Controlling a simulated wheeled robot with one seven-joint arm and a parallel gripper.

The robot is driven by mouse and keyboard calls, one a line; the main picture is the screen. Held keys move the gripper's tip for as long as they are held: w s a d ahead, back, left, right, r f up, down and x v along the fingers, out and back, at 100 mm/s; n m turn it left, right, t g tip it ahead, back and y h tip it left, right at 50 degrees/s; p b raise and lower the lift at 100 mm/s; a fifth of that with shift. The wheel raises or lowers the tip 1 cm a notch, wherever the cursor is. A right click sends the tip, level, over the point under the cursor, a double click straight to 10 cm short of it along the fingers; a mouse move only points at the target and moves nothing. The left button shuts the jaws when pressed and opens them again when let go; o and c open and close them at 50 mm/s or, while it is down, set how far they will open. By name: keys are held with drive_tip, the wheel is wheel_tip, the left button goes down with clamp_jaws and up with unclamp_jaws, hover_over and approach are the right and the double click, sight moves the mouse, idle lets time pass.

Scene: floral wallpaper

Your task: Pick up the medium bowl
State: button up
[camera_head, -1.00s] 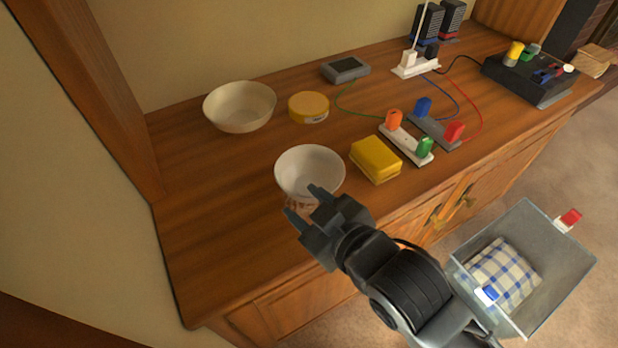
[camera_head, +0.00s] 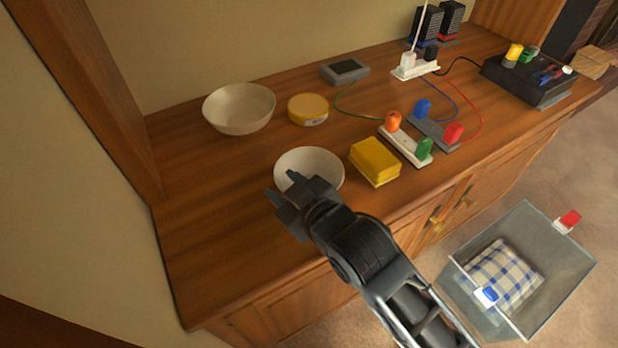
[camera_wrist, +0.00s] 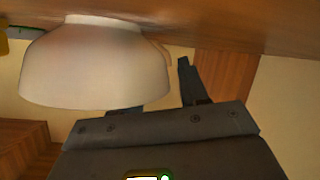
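Two bowls stand on the wooden cabinet top: a wider cream bowl (camera_head: 240,108) at the back left, and a smaller white bowl (camera_head: 318,161) nearer the front. I cannot tell for certain which is the medium bowl. My gripper (camera_head: 281,184) is open, with its fingers at the near left side of the white bowl, overlapping its lower edge in the head view. In the wrist view the white bowl (camera_wrist: 95,65) fills the upper left and hides most of one finger; the other finger (camera_wrist: 188,80) shows beside it. No grasp is visible.
A yellow sponge (camera_head: 375,161) lies just right of the white bowl, and a yellow tin (camera_head: 308,109) behind it. Power strips (camera_head: 405,146) with coloured plugs and cables lie farther right. A clear bin (camera_head: 560,262) stands at the lower right. The top's left part is clear.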

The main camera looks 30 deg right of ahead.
clamp_jaws()
drive_tip(key=shift+r, duration=0.1)
idle(0.6)
